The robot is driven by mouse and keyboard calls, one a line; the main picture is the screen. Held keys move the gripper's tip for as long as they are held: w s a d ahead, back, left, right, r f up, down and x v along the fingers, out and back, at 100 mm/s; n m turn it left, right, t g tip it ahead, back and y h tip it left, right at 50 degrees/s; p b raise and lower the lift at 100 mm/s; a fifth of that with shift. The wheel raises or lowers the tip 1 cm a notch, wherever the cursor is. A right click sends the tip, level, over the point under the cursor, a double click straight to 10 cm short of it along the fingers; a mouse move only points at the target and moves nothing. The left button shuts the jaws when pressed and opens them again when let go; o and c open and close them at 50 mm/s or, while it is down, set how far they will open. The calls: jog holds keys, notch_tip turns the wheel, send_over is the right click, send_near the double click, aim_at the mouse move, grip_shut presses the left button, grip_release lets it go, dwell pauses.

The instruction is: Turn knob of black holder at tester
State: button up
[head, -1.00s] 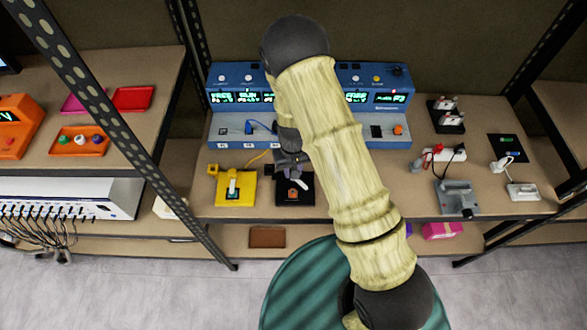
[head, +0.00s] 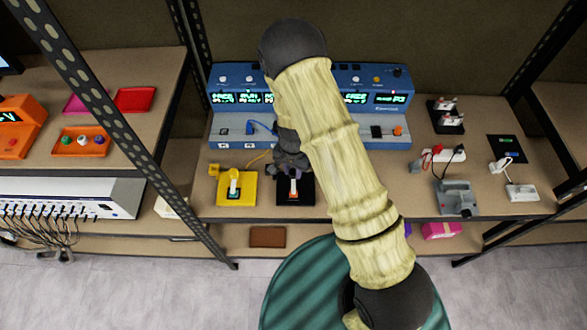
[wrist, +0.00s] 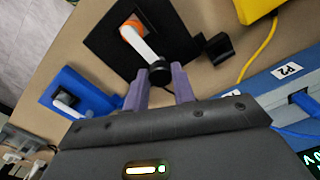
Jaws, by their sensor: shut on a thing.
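The black holder (head: 284,197) lies flat on the bench in front of the blue tester (head: 225,128). Its knob is a white lever with an orange hub; in the wrist view the knob (wrist: 143,48) runs from the hub towards my fingers. In the head view the lever points straight back from the hub. My gripper (wrist: 159,84) has its two purple fingers on either side of the lever's end, with a round black part between them. It is shut on the knob. My arm covers the middle of the tester in the head view.
A yellow holder (head: 222,199) stands just left of the black one. A blue holder (wrist: 88,91) shows in the wrist view and is hidden by my arm in the head view. A blue cable (head: 262,126) and a yellow cable (wrist: 262,48) run close by.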

aim_at(293, 172)
jog(key=shift+w+r, duration=0.1)
jog(key=shift+w, duration=0.1)
dwell(0.3)
jog(key=o, duration=1)
notch_tip(293, 172, up, 17)
jog(key=shift+d+r+b, duration=0.1)
jog(key=shift+r+b, duration=0.05)
jog(key=shift+b, duration=0.35)
jog(key=s+d+r+n+t, duration=0.1)
jog(key=s+d+r, duration=0.1)
jog(key=s+d, duration=0.2)
jog(key=s+d+r+n, duration=0.2)
jog(key=s+d+r, duration=0.1)
jog(key=s+d, duration=0.1)
jog(key=s+d+r+n+t, duration=0.1)
jog(key=s+d+r+n, duration=0.1)
jog(key=s+d+r, duration=0.1)
jog(key=shift+s+d+t, duration=0.15)
jog(key=shift+s+d, duration=0.3)
jog(key=shift+d, duration=0.2)
jog(key=shift+s+d+t, duration=0.15)
jog(key=shift+s+d, duration=0.25)
jog(key=shift+d, duration=0.25)
